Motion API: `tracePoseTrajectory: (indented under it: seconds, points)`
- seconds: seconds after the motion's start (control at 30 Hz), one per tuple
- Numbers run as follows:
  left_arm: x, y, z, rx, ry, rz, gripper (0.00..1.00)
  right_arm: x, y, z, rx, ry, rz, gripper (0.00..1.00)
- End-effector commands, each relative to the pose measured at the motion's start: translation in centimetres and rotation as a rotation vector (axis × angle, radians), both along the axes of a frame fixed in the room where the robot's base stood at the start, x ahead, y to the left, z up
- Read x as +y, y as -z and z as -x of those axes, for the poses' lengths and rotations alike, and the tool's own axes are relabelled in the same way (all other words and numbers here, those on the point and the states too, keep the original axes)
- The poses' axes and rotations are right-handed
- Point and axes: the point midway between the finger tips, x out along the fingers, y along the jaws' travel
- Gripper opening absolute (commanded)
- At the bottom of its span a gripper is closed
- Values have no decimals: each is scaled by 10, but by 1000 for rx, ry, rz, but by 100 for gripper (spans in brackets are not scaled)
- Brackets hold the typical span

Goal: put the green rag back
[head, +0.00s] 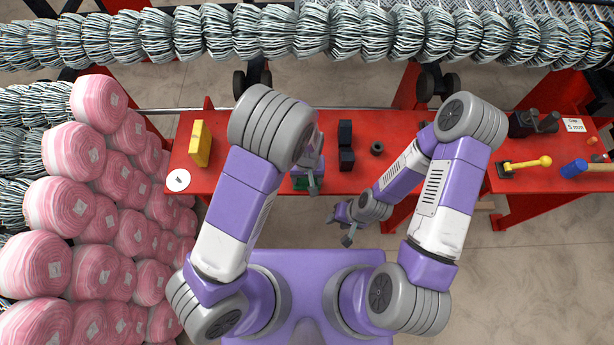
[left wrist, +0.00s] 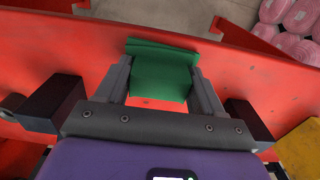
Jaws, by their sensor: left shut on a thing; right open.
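The green rag (left wrist: 163,72) is a folded dark green piece between the two fingers of my left gripper (left wrist: 162,88) in the left wrist view. The gripper is shut on it. In the head view only a small bit of the rag (head: 300,182) shows, beside my left gripper (head: 313,186) and near the front edge of the red table (head: 235,178). My left arm hides the rest. I cannot tell whether the rag touches the tabletop. My right gripper (head: 343,222) is open and empty, lower down and in front of the table.
A yellow box (head: 198,145) and a white disc (head: 177,180) are at the table's left. Black blocks (head: 346,158) and a black ring (head: 377,148) lie right of my left gripper. Pink rolls (head: 75,205) are stacked left. A yellow-handled tool (head: 527,163) lies on the right table.

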Motion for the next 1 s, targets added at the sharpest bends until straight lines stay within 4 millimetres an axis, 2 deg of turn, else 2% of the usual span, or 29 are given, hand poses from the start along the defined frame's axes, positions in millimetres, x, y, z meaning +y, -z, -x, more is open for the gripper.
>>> tracePoseTrajectory:
  seconds: [0.2,0.23,0.4,0.7,1.0]
  points:
    - [0,5,0,1,0,-1,39,0,4,0,0,0,0,43]
    - [0,6,0,1,0,-1,69,0,4,0,0,0,0,43]
    - [0,5,0,1,0,-1,93,0,3,0,0,0,0,43]
    - [0,4,0,0,2,-1,93,0,6,0,0,0,0,43]
    - [2,-49,-3,-2,1,1,93,0,-14,0,0,0,0,43]
